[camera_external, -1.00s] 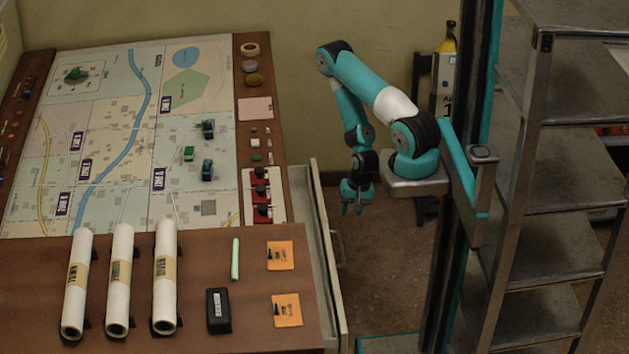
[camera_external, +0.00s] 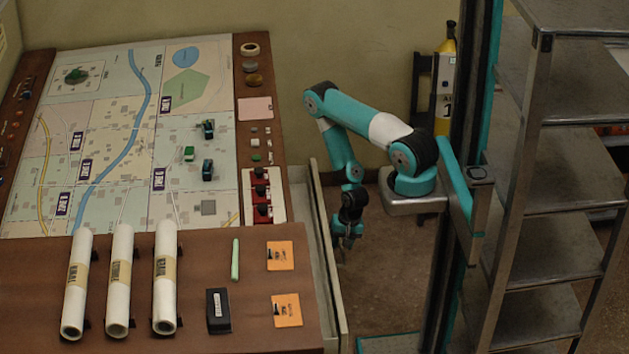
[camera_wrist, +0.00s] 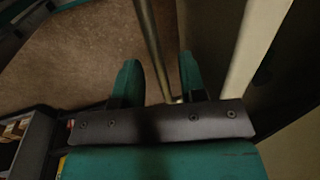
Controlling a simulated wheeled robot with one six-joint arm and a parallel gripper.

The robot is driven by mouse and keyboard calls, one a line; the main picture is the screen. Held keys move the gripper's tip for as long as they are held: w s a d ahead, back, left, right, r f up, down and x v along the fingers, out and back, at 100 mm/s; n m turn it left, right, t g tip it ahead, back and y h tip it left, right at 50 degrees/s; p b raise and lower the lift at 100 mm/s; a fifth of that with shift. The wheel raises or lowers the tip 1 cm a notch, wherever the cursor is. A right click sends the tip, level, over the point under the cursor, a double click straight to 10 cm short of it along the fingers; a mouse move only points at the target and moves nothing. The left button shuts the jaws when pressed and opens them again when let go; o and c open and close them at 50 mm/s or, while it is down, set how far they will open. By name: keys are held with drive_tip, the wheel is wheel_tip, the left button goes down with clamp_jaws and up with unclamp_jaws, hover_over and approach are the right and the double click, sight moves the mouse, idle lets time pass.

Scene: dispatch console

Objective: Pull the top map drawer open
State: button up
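The top map drawer (camera_external: 334,270) is a pale drawer at the right side of the console. In the external view it stands partly out, with a narrow strip of its inside showing beside the console top. My gripper (camera_external: 346,242) hangs pointing down just outside the drawer front. In the wrist view a metal bar handle (camera_wrist: 151,40) runs between the two teal fingers of my gripper (camera_wrist: 158,80). The fingers are apart, with gaps beside the bar. The pale drawer edge (camera_wrist: 256,50) lies to the right of the fingers.
The console top holds a map (camera_external: 110,120), rolled maps (camera_external: 119,275), a black box (camera_external: 218,312) and orange cards (camera_external: 281,256). A metal shelf rack (camera_external: 550,170) stands at the right. Open floor (camera_external: 385,270) lies between drawer and rack.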

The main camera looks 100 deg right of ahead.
clamp_jaws()
drive_tip(key=s+p, duration=0.1)
drive_tip(key=s, duration=1.4)
drive_tip(key=shift+d, duration=0.15)
unclamp_jaws()
wheel_tip(320, 180, up, 12)
drive_tip(key=s+p, duration=0.2)
drive_tip(key=p, duration=0.4)
drive_tip(key=shift+f, duration=0.1)
